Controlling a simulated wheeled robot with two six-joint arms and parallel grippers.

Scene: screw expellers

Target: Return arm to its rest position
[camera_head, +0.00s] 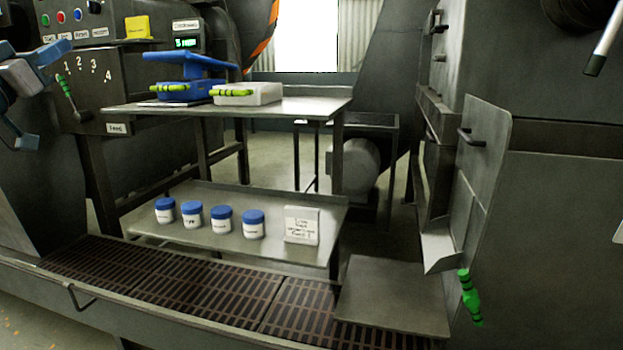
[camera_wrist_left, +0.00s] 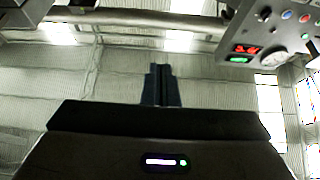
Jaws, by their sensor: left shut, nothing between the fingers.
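My left arm comes in at the upper left of the head view, raised in front of the machine's control panel. The blue end of my left gripper (camera_head: 54,52) is near the panel's buttons. In the left wrist view, the two dark fingers of the left gripper (camera_wrist_left: 161,72) stand side by side, shut with nothing between them. My right gripper is not in view.
The control panel (camera_head: 100,72) has a lever with a green grip (camera_head: 65,87). An upper shelf (camera_head: 300,105) holds a blue device (camera_head: 180,91) and a white box (camera_head: 247,94). The lower shelf (camera_head: 290,195) bears several blue-lidded jars and a white labelled box (camera_head: 301,225). Another green handle (camera_head: 469,295) hangs at right.

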